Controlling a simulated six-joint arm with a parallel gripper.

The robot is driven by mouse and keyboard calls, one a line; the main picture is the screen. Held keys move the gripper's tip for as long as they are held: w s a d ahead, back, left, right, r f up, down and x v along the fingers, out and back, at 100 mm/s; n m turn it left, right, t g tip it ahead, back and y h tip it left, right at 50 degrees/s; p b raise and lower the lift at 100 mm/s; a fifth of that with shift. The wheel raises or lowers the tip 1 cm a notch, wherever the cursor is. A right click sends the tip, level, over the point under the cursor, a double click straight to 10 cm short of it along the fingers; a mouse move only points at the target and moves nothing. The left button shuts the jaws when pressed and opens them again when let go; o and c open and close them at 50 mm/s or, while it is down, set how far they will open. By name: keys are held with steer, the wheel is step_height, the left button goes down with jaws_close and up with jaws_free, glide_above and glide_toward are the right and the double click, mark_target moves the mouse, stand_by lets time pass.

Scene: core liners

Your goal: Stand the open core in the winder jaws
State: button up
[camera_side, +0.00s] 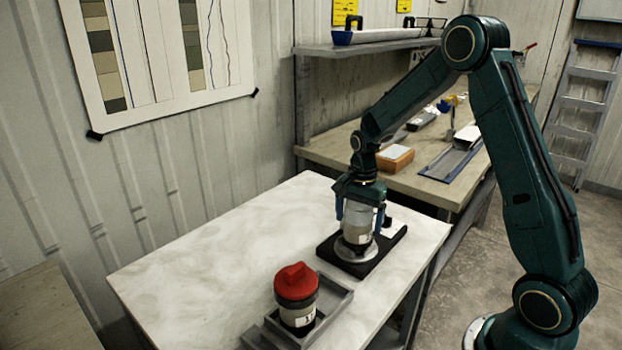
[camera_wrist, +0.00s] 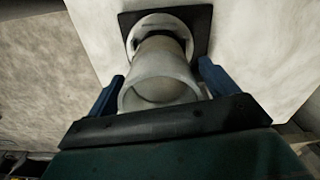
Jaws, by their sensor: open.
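The open core (camera_side: 358,222) is a pale clear-walled cylinder with a white label, standing upright on the winder (camera_side: 335,250), a black base with a round grey seat. In the wrist view the open core (camera_wrist: 158,85) shows its open rim facing me, with the winder (camera_wrist: 198,20) beyond it. My gripper (camera_side: 358,212) is directly above the core, with its blue fingers on either side of it. In the wrist view the fingers of my gripper (camera_wrist: 158,88) stand apart from the core, with gaps visible. Whether the winder jaws grip the core is hidden.
A red-capped core (camera_side: 297,298) stands in a grey tray (camera_side: 338,297) at the table's front. The white table (camera_side: 200,260) is clear on the left. A back bench holds an orange box (camera_side: 395,158) and other items below a shelf (camera_side: 370,46).

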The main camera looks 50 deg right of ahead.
step_height(320, 180, up, 12)
stand_by(0.6)
stand_by(0.5)
steer(key=s+a+r+n+t, duration=0.3)
steer(key=s+a+r+n, duration=0.4)
steer(key=s+a+r, duration=0.15)
steer(key=s+a+n+t, duration=0.1)
steer(key=s+a+n, duration=0.2)
steer(key=s, duration=0.4)
steer(key=s+a+n+t, duration=0.1)
steer(key=s+a+n, duration=0.1)
steer(key=s+n, duration=0.4)
steer(key=shift+s+a+r+t, duration=0.15)
steer(key=shift+s+a+t, duration=0.2)
steer(key=shift+s, duration=0.35)
